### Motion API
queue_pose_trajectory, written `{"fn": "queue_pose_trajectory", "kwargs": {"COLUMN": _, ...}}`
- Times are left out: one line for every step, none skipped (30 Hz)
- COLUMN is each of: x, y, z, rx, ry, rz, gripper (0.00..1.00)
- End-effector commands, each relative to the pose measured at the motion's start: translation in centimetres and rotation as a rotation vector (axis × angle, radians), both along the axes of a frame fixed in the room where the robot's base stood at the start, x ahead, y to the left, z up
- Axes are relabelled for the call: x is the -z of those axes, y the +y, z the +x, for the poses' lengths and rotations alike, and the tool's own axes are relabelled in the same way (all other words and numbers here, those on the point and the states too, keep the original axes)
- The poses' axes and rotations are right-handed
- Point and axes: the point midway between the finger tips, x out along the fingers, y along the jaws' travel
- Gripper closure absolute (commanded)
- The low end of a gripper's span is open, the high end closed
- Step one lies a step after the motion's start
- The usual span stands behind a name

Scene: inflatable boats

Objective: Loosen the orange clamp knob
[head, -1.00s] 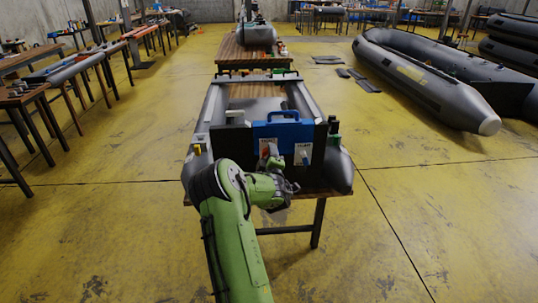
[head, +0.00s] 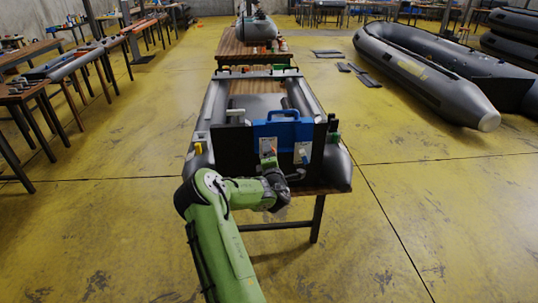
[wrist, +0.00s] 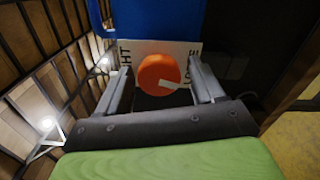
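The orange clamp knob (wrist: 158,72) is round, with a small white pointer mark toward its lower right. It sits on a white plate (wrist: 142,48) with partly hidden lettering on both sides; "LOOSE" seems to be on the right. In the wrist view my gripper (wrist: 157,64) is open, with one grey finger on each side of the knob and a visible gap on both sides. In the head view a bit of the orange knob (head: 274,151) shows on the dark transom board (head: 244,163), just above my gripper; the fingers are hard to make out there.
A blue block with a handle (head: 283,132) sits on the transom above the plate. A second white plate (head: 302,152) with a blue part is to the right. The grey boat (head: 338,170) rests on a wooden table. Open yellow floor lies on both sides.

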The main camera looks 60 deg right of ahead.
Motion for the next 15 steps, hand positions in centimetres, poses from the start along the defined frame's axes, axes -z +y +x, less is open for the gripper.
{"fn": "queue_pose_trajectory", "kwargs": {"x": 0.0, "y": 0.0, "z": 0.0, "rx": 0.000, "ry": -0.001, "rz": 0.001, "gripper": 0.32}}
{"fn": "queue_pose_trajectory", "kwargs": {"x": 0.0, "y": 0.0, "z": 0.0, "rx": 0.000, "ry": -0.001, "rz": 0.001, "gripper": 0.32}}
{"fn": "queue_pose_trajectory", "kwargs": {"x": 0.0, "y": 0.0, "z": 0.0, "rx": 0.000, "ry": -0.002, "rz": 0.000, "gripper": 0.32}}
{"fn": "queue_pose_trajectory", "kwargs": {"x": 0.0, "y": 0.0, "z": 0.0, "rx": 0.000, "ry": -0.002, "rz": 0.000, "gripper": 0.32}}
{"fn": "queue_pose_trajectory", "kwargs": {"x": 0.0, "y": 0.0, "z": 0.0, "rx": 0.000, "ry": -0.002, "rz": 0.000, "gripper": 0.32}}
{"fn": "queue_pose_trajectory", "kwargs": {"x": 0.0, "y": 0.0, "z": 0.0, "rx": -0.001, "ry": -0.002, "rz": 0.001, "gripper": 0.32}}
{"fn": "queue_pose_trajectory", "kwargs": {"x": 0.0, "y": 0.0, "z": 0.0, "rx": 0.000, "ry": -0.002, "rz": 0.000, "gripper": 0.32}}
{"fn": "queue_pose_trajectory", "kwargs": {"x": 0.0, "y": 0.1, "z": -0.1, "rx": 0.000, "ry": -0.003, "rz": 0.001, "gripper": 0.32}}
{"fn": "queue_pose_trajectory", "kwargs": {"x": 0.0, "y": 0.4, "z": -0.2, "rx": 0.000, "ry": -0.002, "rz": 0.003, "gripper": 0.32}}
{"fn": "queue_pose_trajectory", "kwargs": {"x": 0.0, "y": 0.7, "z": -0.5, "rx": 0.001, "ry": -0.002, "rz": 0.002, "gripper": 0.32}}
{"fn": "queue_pose_trajectory", "kwargs": {"x": -0.1, "y": 1.0, "z": -0.7, "rx": 0.000, "ry": -0.002, "rz": 0.003, "gripper": 0.32}}
{"fn": "queue_pose_trajectory", "kwargs": {"x": -0.1, "y": 1.5, "z": -1.0, "rx": 0.001, "ry": -0.001, "rz": 0.003, "gripper": 0.32}}
{"fn": "queue_pose_trajectory", "kwargs": {"x": -0.1, "y": 1.8, "z": -1.3, "rx": 0.001, "ry": -0.002, "rz": 0.002, "gripper": 0.32}}
{"fn": "queue_pose_trajectory", "kwargs": {"x": -0.1, "y": 2.2, "z": -1.6, "rx": 0.001, "ry": -0.001, "rz": 0.003, "gripper": 0.32}}
{"fn": "queue_pose_trajectory", "kwargs": {"x": -0.1, "y": 2.6, "z": -1.9, "rx": 0.001, "ry": -0.002, "rz": 0.002, "gripper": 0.32}}
